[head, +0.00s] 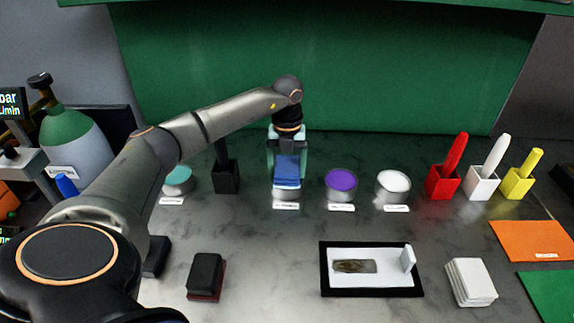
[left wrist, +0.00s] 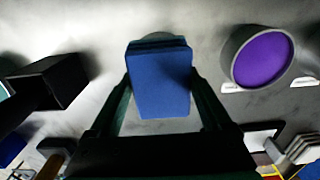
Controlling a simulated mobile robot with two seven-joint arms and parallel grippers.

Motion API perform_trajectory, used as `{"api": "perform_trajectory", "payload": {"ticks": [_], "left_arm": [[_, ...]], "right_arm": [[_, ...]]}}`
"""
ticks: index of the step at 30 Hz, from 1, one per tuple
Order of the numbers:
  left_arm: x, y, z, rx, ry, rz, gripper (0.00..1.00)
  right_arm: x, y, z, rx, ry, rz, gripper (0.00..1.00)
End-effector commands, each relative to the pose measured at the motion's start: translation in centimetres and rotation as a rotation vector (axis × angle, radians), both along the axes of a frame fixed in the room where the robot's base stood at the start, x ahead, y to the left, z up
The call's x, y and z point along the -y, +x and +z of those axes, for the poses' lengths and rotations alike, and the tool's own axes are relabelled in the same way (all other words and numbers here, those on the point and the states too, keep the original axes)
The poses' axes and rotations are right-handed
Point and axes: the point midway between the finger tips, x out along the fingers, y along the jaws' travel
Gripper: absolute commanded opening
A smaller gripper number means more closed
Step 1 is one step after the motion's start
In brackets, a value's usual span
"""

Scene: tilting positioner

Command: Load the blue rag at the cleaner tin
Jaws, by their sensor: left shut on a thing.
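The blue rag (head: 287,172) is a folded block held between the fingers of my left gripper (head: 287,155), which points down. In the left wrist view the rag (left wrist: 160,82) fills the space between both fingers (left wrist: 162,95). The rag is right over or at a small grey tin (head: 287,194) in the row, and hides most of it. I cannot tell whether the rag touches what is in the tin. The labels are too small to read, so I cannot confirm which is the cleaner tin. My right gripper is not in view.
A purple tin (head: 341,182) and a white tin (head: 393,183) stand to the right, a black holder (head: 226,177) and a teal tin (head: 177,179) to the left. A black-rimmed tray (head: 371,289) with a stained plate lies in front. The bench between is clear.

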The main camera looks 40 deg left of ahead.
Motion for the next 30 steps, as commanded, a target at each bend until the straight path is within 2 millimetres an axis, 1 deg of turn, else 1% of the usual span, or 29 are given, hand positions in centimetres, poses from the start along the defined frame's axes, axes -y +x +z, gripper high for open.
{"api": "perform_trajectory", "payload": {"ticks": [1, 3, 14, 21, 30], "left_arm": [[0.0, 0.0, 0.9, 0.002, -0.001, 0.0, 0.38], [0.0, 0.0, 1.6, 0.002, -0.001, 0.0, 0.38], [0.0, 0.1, 4.5, 0.004, 0.0, 0.001, 0.38], [0.0, 0.1, 6.2, 0.005, -0.001, 0.001, 0.38], [0.0, 0.1, 6.3, 0.004, 0.0, 0.001, 0.38]], "right_arm": [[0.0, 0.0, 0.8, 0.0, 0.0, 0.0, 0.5], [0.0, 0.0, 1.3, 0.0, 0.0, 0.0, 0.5], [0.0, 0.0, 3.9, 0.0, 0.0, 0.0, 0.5], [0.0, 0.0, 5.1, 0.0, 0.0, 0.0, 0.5], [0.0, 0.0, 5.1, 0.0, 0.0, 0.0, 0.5]]}}
